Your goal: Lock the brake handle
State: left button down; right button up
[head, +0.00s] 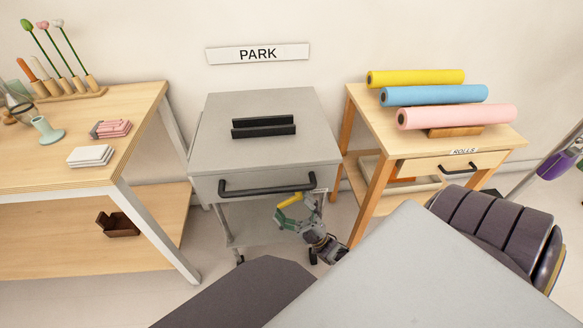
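The grey cart (225,152) stands under the PARK sign, with a black bar handle (267,189) across its front. A short yellow-green lever (289,201), which looks like the brake handle, sits below the right end of that bar. My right gripper (294,209) is at the lever, below the cart front. Its two fingers look spread apart, with the lever at or between their tips. I cannot tell whether they touch it. The lever's mount is hidden or too small to see. My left gripper is not in view.
A wooden table (60,128) with flower props stands on the left. A wooden stand (372,128) with yellow, blue and pink rolls stands close to the cart's right. Two black rails (263,127) lie on the cart top. The PARK sign (258,54) is on the wall.

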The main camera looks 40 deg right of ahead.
jog(key=v, duration=1.2)
dwell(0.5)
dwell(0.6)
